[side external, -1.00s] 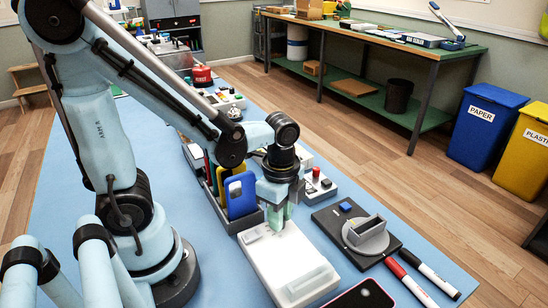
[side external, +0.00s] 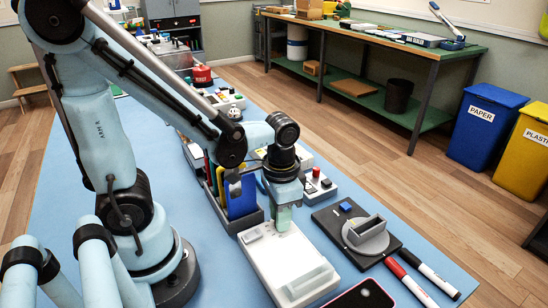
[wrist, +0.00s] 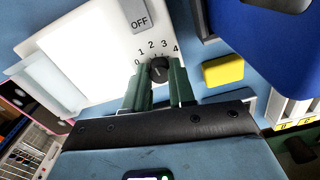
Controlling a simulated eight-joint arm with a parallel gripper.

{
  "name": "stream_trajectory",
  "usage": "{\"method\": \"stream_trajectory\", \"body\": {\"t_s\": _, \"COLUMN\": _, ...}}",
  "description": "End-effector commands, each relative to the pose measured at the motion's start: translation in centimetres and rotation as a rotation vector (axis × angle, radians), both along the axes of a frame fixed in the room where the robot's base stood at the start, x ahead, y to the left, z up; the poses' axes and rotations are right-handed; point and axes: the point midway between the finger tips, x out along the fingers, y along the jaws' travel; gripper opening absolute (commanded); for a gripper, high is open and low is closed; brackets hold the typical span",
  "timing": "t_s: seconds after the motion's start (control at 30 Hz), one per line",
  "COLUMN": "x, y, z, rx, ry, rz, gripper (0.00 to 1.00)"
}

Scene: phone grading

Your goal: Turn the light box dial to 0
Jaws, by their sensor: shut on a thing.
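The light box (side external: 285,262) is a white box on the blue table, in front of my gripper in the side external view. In the wrist view the light box (wrist: 85,55) shows a bright panel, a grey OFF switch (wrist: 138,17) and a black dial (wrist: 158,70) with numbers 0 to 4 around it. My gripper (wrist: 160,88) is shut on the dial, one green finger on each side. The dial's white mark looks to point up, near 2; its exact setting is hard to tell. In the side external view my gripper (side external: 284,217) points down at the box's far end and hides the dial.
A blue phone case (side external: 241,195) stands in a rack just left of my gripper. A dark plate with a grey turntable (side external: 369,238) lies to the right, with red and black markers (side external: 430,278) nearby. A phone (side external: 363,296) lies at the front. A yellow block (wrist: 223,71) is close beside the dial.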

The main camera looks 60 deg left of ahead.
Motion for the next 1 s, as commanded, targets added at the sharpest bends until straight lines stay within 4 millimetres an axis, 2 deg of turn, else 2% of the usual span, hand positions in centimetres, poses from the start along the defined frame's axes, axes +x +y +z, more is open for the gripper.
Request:
{"method": "stream_trajectory", "body": {"t_s": 0.6, "x": -0.02, "y": -0.01, "z": 0.01, "rx": 0.000, "ry": 0.001, "rz": 0.580, "gripper": 0.00}}
{"method": "stream_trajectory", "body": {"t_s": 1.0, "x": -0.02, "y": -0.01, "z": 0.01, "rx": 0.000, "ry": 0.001, "rz": 0.865, "gripper": 0.00}}
